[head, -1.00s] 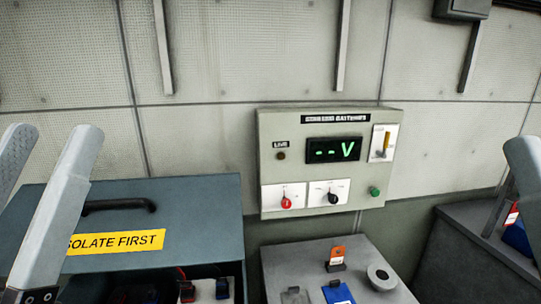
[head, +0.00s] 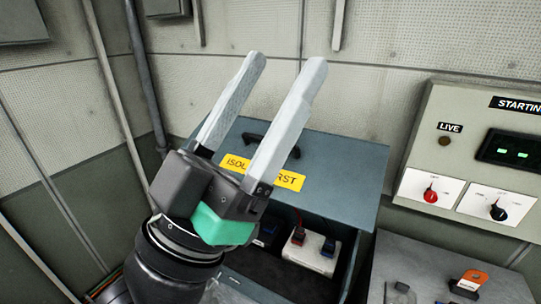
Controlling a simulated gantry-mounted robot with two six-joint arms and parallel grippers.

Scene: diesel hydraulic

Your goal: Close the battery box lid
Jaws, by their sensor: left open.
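The battery box lid (head: 345,175) is blue-grey, with a black handle (head: 268,142) and a yellow label partly hidden by my gripper. The lid stands raised at the back of the box. Below it the box is open and shows a white battery (head: 313,254) with red and blue terminal caps, and a dark interior. My left gripper (head: 285,62) is open, its two pale fingers pointing up, with nothing between them. It appears in front of the lid's left part in the head view; I cannot tell whether it touches. My right gripper is out of view.
A starting-batteries panel (head: 462,160) with red and black knobs is on the wall at right. Below it a grey bench (head: 400,262) carries an orange tag (head: 470,280). Pipes and conduit run down the wall at left.

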